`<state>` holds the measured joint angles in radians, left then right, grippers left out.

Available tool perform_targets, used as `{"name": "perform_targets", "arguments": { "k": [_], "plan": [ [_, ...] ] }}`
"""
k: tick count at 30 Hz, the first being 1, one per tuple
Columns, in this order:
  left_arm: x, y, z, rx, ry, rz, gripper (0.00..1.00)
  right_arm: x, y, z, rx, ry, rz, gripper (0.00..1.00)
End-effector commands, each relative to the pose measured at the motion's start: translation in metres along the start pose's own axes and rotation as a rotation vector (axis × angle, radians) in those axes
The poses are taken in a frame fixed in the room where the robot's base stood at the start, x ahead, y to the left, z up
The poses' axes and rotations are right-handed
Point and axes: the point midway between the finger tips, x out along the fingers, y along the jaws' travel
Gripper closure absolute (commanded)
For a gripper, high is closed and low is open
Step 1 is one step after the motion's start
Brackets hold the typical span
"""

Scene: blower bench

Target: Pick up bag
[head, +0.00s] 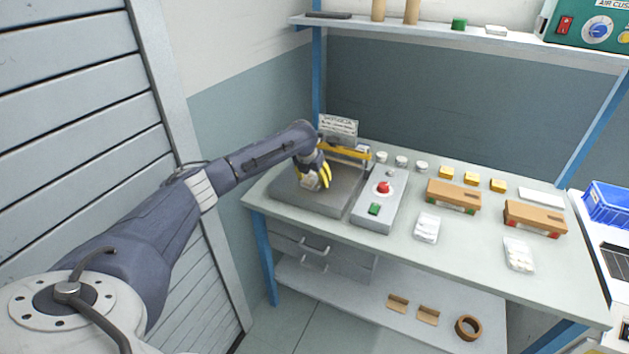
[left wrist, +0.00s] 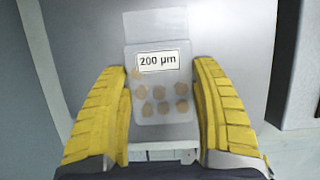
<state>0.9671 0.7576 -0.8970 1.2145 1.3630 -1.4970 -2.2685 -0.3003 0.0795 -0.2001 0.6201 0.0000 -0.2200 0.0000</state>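A small clear bag labelled "200 µm" (left wrist: 158,85) with several brownish round pieces lies over the grey plate (left wrist: 225,30) in the left wrist view. In the head view the bag (head: 311,181) shows at the left end of the bench, partly hidden by my left gripper (head: 322,177). My left gripper points down over the grey plate (head: 290,195). Its two yellow fingers (left wrist: 162,95) stand apart, one on each side of the bag, with narrow gaps. Whether they touch it is hard to tell. My right gripper is not in view.
A grey control box (head: 376,215) with a red button stands right of the plate, and a yellow bar with a sign (head: 338,125) behind it. Further right are two more bags (head: 427,228) (head: 519,255), brown boxes (head: 453,194) and small white cups (head: 401,161). A shelf (head: 440,28) runs above.

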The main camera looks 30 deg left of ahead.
Motion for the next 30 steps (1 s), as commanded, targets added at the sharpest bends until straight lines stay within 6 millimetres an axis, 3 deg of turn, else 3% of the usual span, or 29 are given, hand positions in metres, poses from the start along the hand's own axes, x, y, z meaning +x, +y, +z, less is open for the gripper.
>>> {"name": "perform_targets", "arguments": {
  "k": [5,6,17,23,30],
  "plan": [
    [0.004,-0.001,-0.005,0.002,0.01,0.001,0.69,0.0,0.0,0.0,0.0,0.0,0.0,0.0],
    [0.004,-0.001,-0.005,0.002,0.01,0.0,0.74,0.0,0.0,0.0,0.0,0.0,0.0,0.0],
    [0.001,-0.002,-0.004,0.003,0.013,0.0,0.74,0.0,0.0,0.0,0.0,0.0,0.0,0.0],
    [-0.021,-0.001,0.007,0.003,0.006,0.0,0.74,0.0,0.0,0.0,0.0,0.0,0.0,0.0],
    [-0.071,-0.001,0.029,0.001,0.001,-0.001,0.75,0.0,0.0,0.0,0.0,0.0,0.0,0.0]
  ]
}}
